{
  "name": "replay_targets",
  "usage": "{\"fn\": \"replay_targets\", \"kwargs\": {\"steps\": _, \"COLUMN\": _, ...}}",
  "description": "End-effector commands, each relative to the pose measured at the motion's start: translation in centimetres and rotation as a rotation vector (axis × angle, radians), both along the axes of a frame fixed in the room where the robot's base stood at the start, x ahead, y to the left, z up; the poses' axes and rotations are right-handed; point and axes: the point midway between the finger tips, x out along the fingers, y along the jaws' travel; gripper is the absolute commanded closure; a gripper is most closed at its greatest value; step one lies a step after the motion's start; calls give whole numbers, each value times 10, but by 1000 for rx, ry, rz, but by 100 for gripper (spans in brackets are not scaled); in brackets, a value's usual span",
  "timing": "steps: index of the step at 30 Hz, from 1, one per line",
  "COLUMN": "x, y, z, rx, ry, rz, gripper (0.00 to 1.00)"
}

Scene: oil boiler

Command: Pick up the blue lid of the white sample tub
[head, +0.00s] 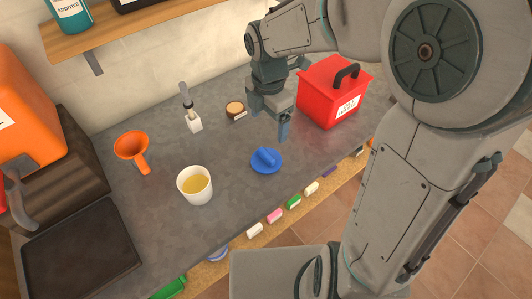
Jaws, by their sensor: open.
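The blue lid (266,161) lies flat on the grey counter, with a raised grip on its top. The white sample tub (195,186) stands to its left, uncovered, with yellowish liquid inside. My gripper (272,124) points down behind the lid in the picture, a little above it and apart from it. One finger shows clearly, with its tip just beyond the lid's far right side. The gripper is open and holds nothing that I can see.
A red box (334,93) with a black handle stands right of my gripper. A dark tray (80,254) lies front left.

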Motion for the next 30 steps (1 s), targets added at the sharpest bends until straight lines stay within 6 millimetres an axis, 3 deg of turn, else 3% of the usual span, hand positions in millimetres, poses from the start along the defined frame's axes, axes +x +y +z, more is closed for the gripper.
{"fn": "replay_targets", "kwargs": {"steps": 9, "x": -1, "y": 0, "z": -63, "rx": 0, "ry": 5, "rz": 1, "gripper": 16}}
{"fn": "replay_targets", "kwargs": {"steps": 17, "x": -1, "y": 1, "z": -83, "rx": -1, "ry": 3, "rz": 0, "gripper": 16}}
{"fn": "replay_targets", "kwargs": {"steps": 25, "x": -1, "y": 5, "z": -122, "rx": -1, "ry": 4, "rz": -1, "gripper": 16}}
{"fn": "replay_targets", "kwargs": {"steps": 30, "x": -1, "y": 5, "z": -131, "rx": -1, "ry": 1, "rz": -1, "gripper": 16}}
